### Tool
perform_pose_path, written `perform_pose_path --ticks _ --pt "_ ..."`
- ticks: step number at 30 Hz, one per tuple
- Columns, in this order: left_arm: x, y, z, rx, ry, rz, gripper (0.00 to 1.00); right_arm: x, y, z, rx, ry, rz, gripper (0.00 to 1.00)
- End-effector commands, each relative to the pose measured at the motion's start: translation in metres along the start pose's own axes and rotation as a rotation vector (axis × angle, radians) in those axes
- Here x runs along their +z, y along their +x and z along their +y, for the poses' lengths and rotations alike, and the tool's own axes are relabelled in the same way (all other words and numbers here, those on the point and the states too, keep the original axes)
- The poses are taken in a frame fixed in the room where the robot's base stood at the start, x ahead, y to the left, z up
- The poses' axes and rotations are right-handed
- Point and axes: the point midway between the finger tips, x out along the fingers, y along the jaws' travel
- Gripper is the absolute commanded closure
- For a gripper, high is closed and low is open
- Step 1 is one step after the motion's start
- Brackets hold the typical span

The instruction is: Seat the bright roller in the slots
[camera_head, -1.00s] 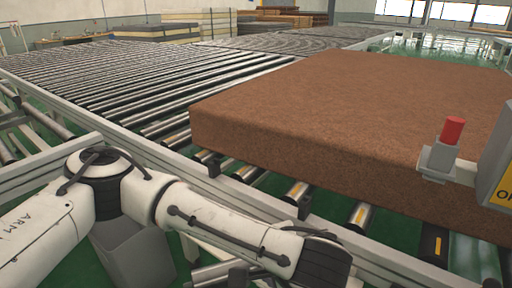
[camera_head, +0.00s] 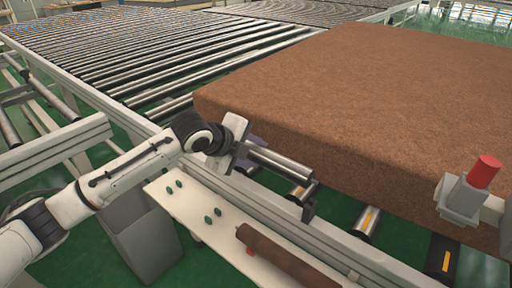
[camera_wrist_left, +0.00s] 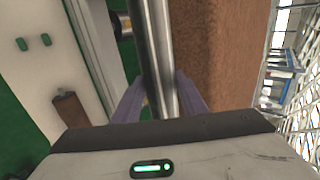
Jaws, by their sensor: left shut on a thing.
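The bright roller (camera_head: 280,165), a shiny metal cylinder, is in my left gripper (camera_head: 244,148) near its left end, over the conveyor's near side rail. In the left wrist view the roller (camera_wrist_left: 155,50) runs up between the two purple fingers of my left gripper (camera_wrist_left: 160,97), which are shut on it. The slots at the other end are hidden. My right gripper is not in view.
A large brown mattress (camera_head: 350,110) lies on the conveyor just beyond the roller. A rusty brown roller (camera_head: 285,260) lies on the pale shelf (camera_head: 190,205) with green pegs. A red-topped post (camera_head: 468,190) stands at right. Other conveyor rollers (camera_head: 150,60) run at the back left.

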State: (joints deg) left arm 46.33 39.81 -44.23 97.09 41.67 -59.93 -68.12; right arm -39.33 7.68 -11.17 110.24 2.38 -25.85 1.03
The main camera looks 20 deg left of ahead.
Motion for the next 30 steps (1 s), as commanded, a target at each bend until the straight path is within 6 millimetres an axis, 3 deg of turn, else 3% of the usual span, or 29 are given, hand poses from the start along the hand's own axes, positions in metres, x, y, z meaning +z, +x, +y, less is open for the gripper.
perform_pose_path --ticks 13,30 --pt "0.003 -0.005 -0.004 -0.026 0.0 -0.003 1.0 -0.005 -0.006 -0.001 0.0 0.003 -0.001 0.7" --pt "0.003 0.029 0.033 -0.028 0.0 -0.003 1.0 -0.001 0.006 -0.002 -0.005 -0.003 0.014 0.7"
